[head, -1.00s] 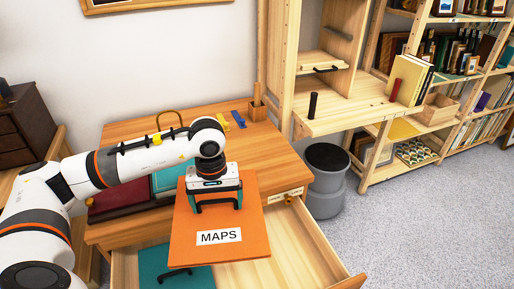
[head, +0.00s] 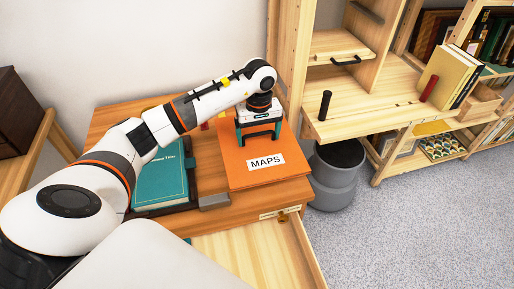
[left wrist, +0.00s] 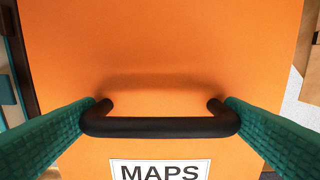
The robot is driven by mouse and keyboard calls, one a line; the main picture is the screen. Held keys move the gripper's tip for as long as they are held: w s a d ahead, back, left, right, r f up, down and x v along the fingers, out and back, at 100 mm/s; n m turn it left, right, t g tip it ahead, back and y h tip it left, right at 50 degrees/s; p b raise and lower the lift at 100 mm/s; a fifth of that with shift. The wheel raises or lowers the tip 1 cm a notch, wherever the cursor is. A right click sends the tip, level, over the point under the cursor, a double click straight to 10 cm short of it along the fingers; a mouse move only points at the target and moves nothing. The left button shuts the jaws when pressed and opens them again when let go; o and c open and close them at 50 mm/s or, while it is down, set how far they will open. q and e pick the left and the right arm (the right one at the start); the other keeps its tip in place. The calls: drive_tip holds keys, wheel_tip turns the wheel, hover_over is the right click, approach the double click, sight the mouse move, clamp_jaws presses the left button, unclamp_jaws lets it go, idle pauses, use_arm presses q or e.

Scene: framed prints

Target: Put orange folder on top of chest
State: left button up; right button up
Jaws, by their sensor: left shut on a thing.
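The orange folder (head: 262,165), labelled MAPS and fitted with a black handle, is at the right side of the wooden desk in the head view. My left gripper (head: 260,134) is above it, shut on its handle (left wrist: 160,126), which lies between the teal fingers in the left wrist view. I cannot tell whether the folder touches the desk top. A dark brown chest with drawers (head: 20,120) stands at the left edge of the head view, partly cut off. My right gripper is not in view.
A teal book (head: 162,184) lies on the desk left of the folder. An open drawer (head: 260,248) juts out in front. A grey bin (head: 335,175) stands right of the desk. A wooden shelf unit (head: 370,110) with a black upright object (head: 324,105) rises behind it.

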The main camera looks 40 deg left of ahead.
sight(258, 134)
use_arm(q)
drive_tip(key=shift+f, duration=3.35)
drive_tip(key=shift+f, duration=0.2)
drive_tip(key=o, duration=1)
drive_tip(key=shift+c, duration=0.2)
wheel_tip(258, 134, up, 12)
drive_tip(key=shift+r, duration=0.2)
drive_tip(key=shift+s, duration=0.1)
